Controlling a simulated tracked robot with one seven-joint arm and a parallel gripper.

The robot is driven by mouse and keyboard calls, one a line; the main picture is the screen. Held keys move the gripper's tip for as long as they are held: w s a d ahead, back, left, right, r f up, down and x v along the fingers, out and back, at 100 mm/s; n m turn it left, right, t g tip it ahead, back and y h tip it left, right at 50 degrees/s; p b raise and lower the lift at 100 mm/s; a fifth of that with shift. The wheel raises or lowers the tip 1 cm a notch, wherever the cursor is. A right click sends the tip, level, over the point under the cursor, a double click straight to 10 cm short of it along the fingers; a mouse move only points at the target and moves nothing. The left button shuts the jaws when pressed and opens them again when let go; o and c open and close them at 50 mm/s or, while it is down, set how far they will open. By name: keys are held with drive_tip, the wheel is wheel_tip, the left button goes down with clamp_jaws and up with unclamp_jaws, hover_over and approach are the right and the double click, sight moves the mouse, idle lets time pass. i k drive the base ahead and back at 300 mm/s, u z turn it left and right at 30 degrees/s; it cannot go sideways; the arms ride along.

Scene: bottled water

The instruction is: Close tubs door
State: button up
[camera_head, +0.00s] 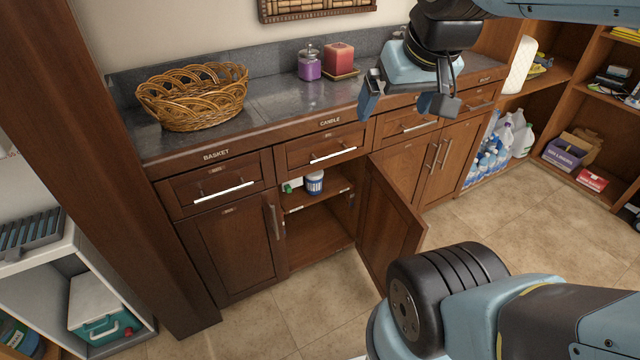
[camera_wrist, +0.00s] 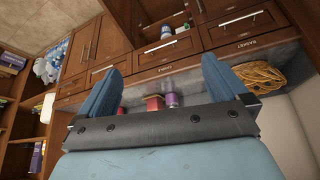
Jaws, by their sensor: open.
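A brown wooden cabinet door (camera_head: 391,222) stands swung open below the counter, hinged on the right of its opening. Inside the open cabinet are a shelf (camera_head: 318,198), a white and blue tub (camera_head: 314,183) and a green-capped item (camera_head: 291,187) lying beside it. My gripper (camera_head: 405,103) is open and empty, above the counter and to the right of the candle, well above the door and apart from it. In the wrist view my gripper's two blue fingers (camera_wrist: 160,85) are spread with nothing between them. The wrist view is upside down and shows the open cabinet (camera_wrist: 165,22) near the top.
On the counter (camera_head: 270,100) stand a wicker basket (camera_head: 193,97), a purple jar (camera_head: 309,66) and a red candle (camera_head: 339,58). The closed left door (camera_head: 233,245) adjoins the opening. Tiled floor (camera_head: 490,240) is clear to the right; water bottles (camera_head: 490,155) sit on a low shelf.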

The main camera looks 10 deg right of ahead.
sight(389, 229)
drive_tip(key=z, duration=0.35)
drive_tip(key=i, duration=0.1)
drive_tip(key=u, duration=2.8)
drive_tip(key=k, duration=2.45)
drive_tip(key=z, duration=1.45)
